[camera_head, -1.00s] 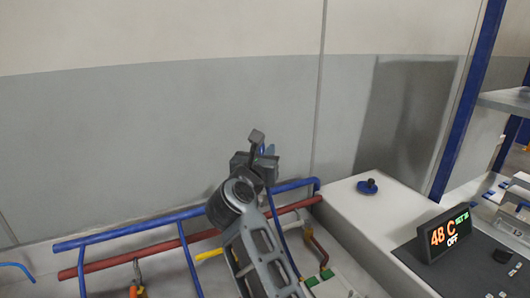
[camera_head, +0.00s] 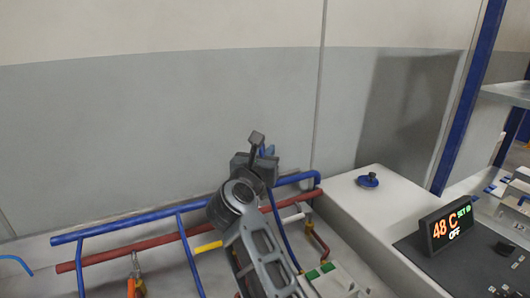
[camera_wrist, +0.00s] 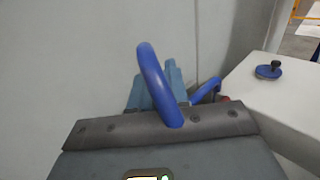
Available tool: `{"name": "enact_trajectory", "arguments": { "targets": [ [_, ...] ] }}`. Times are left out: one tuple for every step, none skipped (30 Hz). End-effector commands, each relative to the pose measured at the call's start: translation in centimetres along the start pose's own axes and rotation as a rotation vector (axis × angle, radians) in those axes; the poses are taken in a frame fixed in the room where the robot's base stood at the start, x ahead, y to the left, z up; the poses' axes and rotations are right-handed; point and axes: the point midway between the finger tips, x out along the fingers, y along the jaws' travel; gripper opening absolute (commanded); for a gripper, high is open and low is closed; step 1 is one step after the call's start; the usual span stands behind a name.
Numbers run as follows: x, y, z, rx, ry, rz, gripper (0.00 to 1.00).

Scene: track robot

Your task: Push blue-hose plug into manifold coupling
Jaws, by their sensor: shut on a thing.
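My gripper (camera_head: 262,150) is raised in front of the grey wall, above the blue and red pipes in the head view. It is shut on the end of the blue hose; the plug itself is mostly hidden by the jaws. The hose (camera_head: 281,230) hangs down from it behind my arm. In the wrist view the blue hose (camera_wrist: 155,75) arches up in front of the blue-grey jaws (camera_wrist: 160,92). I cannot make out the manifold coupling clearly in either view.
A blue pipe (camera_head: 130,223) and a red pipe (camera_head: 140,253) run along the wall foot. A yellow piece (camera_head: 208,247) sits beside my arm.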

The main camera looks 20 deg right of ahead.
Motion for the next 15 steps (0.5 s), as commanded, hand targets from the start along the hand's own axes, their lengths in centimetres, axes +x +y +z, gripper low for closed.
{"name": "enact_trajectory", "arguments": {
  "targets": [
    [-0.01, 0.01, -0.20, 0.000, 0.000, 0.000, 0.00],
    [-0.01, 0.01, -0.27, 0.000, 0.000, 0.000, 0.00],
    [-0.01, 0.01, -0.36, 0.000, 0.000, 0.000, 0.00],
    [-0.01, 0.01, -0.43, 0.000, 0.000, 0.000, 0.00],
    [0.00, 0.00, -0.50, 0.000, 0.000, 0.000, 0.00],
    [0.00, 0.00, -0.61, 0.000, 0.000, 0.000, 0.00],
    [0.00, 0.00, -0.68, -0.001, 0.001, 0.000, 0.00],
    [0.00, 0.00, -0.74, -0.001, 0.001, 0.000, 0.00],
    [0.00, 0.00, -0.73, -0.001, 0.001, 0.000, 0.15],
    [0.00, -0.01, -0.69, -0.001, 0.001, 0.000, 0.18],
    [0.00, -0.01, -0.68, -0.001, 0.001, 0.000, 0.21],
    [0.00, 0.00, -0.68, -0.001, 0.001, 0.000, 0.25],
    [0.00, -0.01, -0.67, -0.001, 0.001, 0.000, 0.28],
    [0.00, -0.01, -0.67, 0.000, 0.001, 0.000, 0.31],
    [0.00, 0.00, -0.66, 0.000, 0.000, 0.000, 0.35]
  ]
}}
